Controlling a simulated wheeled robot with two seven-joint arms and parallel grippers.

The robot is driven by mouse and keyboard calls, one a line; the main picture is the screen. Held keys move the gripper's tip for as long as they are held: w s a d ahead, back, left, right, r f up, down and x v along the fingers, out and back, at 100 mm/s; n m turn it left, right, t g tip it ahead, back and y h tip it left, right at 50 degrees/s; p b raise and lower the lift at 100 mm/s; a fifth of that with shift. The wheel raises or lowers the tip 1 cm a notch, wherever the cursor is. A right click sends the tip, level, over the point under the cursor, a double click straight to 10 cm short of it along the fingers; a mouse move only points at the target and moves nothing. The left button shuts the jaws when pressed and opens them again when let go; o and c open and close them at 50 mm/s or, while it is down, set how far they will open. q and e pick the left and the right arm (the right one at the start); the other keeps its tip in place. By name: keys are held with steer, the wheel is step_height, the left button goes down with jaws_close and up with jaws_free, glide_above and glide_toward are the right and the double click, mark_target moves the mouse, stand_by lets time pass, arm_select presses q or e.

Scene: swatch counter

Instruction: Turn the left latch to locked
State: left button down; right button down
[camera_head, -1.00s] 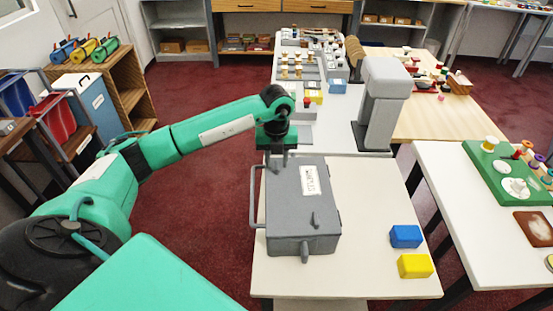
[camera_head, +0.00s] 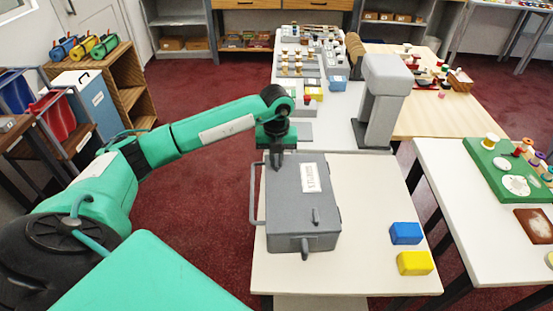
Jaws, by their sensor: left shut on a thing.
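A grey case (camera_head: 288,205) with a white label (camera_head: 310,178) lies closed on the white table in front of me. A long handle (camera_head: 252,195) runs along its left side. My right gripper does not show.
A blue block (camera_head: 405,233) and a yellow block (camera_head: 415,263) lie right of the case. A grey post-like device (camera_head: 383,105) stands behind it. A green board (camera_head: 510,170) with spools is on the right table. The tabletop right of the case is mostly clear.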

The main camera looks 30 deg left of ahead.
arm_select(q)
steer(key=shift+f+m+b, duration=0.1)
steer(key=shift+m+b, duration=0.4)
steer(key=shift+m, duration=0.1)
steer(key=m+b, duration=0.2)
steer(key=m, duration=0.1)
steer(key=m+b, duration=0.2)
steer(key=m, duration=0.2)
steer(key=shift+b, duration=0.4)
steer(key=m+b, duration=0.2)
steer(key=m, duration=0.1)
steer(key=shift+m, duration=0.3)
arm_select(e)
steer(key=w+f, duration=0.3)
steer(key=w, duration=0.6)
arm_select(q)
steer(key=m+b, duration=0.2)
steer(key=m, duration=0.2)
steer(key=shift+m+b, duration=0.4)
steer(key=shift+m, duration=0.5)
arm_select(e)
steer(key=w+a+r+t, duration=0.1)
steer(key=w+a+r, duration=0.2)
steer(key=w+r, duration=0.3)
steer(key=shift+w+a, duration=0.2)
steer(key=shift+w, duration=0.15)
arm_select(q)
steer(key=c, duration=1.5)
jaws_free()
